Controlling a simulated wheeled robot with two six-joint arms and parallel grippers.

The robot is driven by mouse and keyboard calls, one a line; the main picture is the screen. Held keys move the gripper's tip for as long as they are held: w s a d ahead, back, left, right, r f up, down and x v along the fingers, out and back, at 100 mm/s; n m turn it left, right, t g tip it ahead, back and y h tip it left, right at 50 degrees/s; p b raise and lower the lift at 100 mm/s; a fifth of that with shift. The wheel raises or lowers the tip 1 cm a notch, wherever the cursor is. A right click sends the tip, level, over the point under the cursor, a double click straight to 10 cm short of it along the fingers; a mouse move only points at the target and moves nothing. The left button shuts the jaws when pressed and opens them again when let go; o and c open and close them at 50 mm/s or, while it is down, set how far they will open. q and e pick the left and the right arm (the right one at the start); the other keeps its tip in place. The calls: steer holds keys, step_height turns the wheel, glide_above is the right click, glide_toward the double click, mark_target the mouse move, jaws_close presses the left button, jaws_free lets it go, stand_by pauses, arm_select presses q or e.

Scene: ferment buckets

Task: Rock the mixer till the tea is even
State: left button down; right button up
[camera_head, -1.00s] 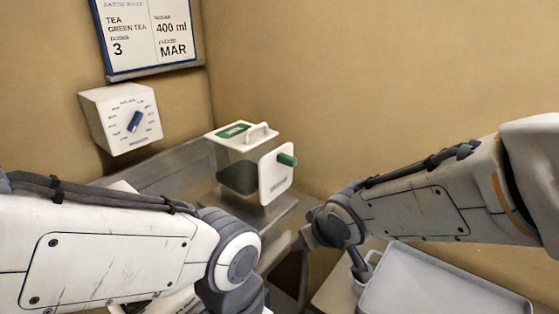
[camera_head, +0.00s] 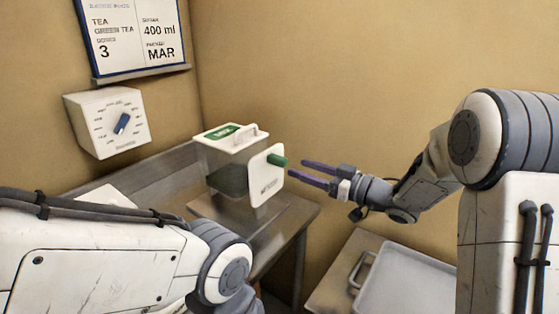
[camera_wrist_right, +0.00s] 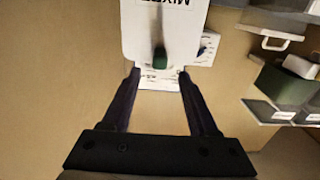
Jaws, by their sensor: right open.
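The mixer (camera_head: 227,160) is a clear box with a white lid, a green label and a dark green mass inside. It stands upright on a low platform on the bench. Its white side plate (camera_head: 265,186) carries a green handle (camera_head: 278,161). My right gripper (camera_head: 303,173) is open and empty, its two dark fingers pointing at the handle from the right, close to it. In the right wrist view, the green handle (camera_wrist_right: 160,58) appears between the fingertips (camera_wrist_right: 158,72), with no contact visible. My left arm crosses the lower left; its gripper is out of view.
A wall board (camera_head: 135,35) reads green tea, 3 doses, 400 ml, MAR. A white dial box (camera_head: 108,122) with a blue knob hangs below it. A grey tray (camera_head: 405,284) lies at lower right. The right wrist view shows a green-sided container (camera_wrist_right: 285,86) on a shelf.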

mark_target(286, 163)
steer(key=p+x, duration=0.1)
steer(key=x, duration=0.7)
steer(key=shift+d, duration=0.1)
jaws_close()
stand_by(1.2)
